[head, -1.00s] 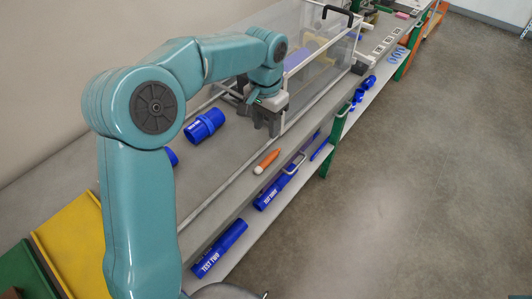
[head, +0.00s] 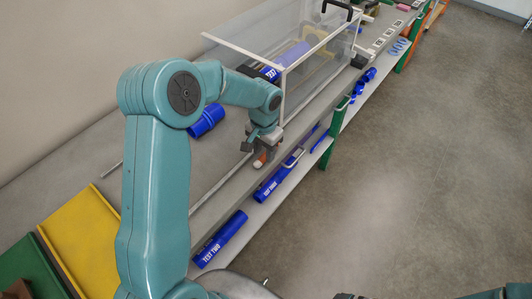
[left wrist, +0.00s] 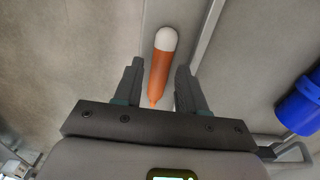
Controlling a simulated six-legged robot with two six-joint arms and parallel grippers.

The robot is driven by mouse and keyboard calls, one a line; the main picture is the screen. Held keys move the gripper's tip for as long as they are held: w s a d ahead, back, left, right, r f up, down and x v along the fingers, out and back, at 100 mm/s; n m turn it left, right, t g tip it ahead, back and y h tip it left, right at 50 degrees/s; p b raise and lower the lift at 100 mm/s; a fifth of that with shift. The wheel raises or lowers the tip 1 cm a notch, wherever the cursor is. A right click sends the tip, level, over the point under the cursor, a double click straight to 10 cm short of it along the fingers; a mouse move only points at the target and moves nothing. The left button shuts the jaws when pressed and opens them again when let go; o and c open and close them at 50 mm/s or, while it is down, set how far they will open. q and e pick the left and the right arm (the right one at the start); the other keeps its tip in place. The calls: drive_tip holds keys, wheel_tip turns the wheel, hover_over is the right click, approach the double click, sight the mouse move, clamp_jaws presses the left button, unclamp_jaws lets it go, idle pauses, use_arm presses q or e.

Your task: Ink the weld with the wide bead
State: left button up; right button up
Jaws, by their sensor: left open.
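An orange marker with a white end (head: 258,164) lies on the grey bench near its front edge. It shows whole in the left wrist view (left wrist: 160,65), between the two fingers. My left gripper (head: 262,153) is open, low over the marker, with one finger on each side and a gap to each. In the head view the gripper partly hides the marker. A blue pipe piece with raised bands (head: 207,121) lies on the bench behind my left arm. Another blue pipe (head: 271,73) is inside the clear enclosure (head: 318,72). No wide bead can be made out. My right gripper is not seen.
On the lower shelf lie blue pipes, one lettered TEST TWO (head: 221,240) and another lettered one (head: 276,181). A yellow panel (head: 84,244) and a green panel (head: 38,268) are at the lower left. The floor at the right is clear.

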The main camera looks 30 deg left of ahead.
use_arm(q)
drive_tip(key=shift+a+f, duration=0.1)
drive_tip(key=shift+f, duration=0.65)
clamp_jaws()
drive_tip(key=shift+r, duration=0.15)
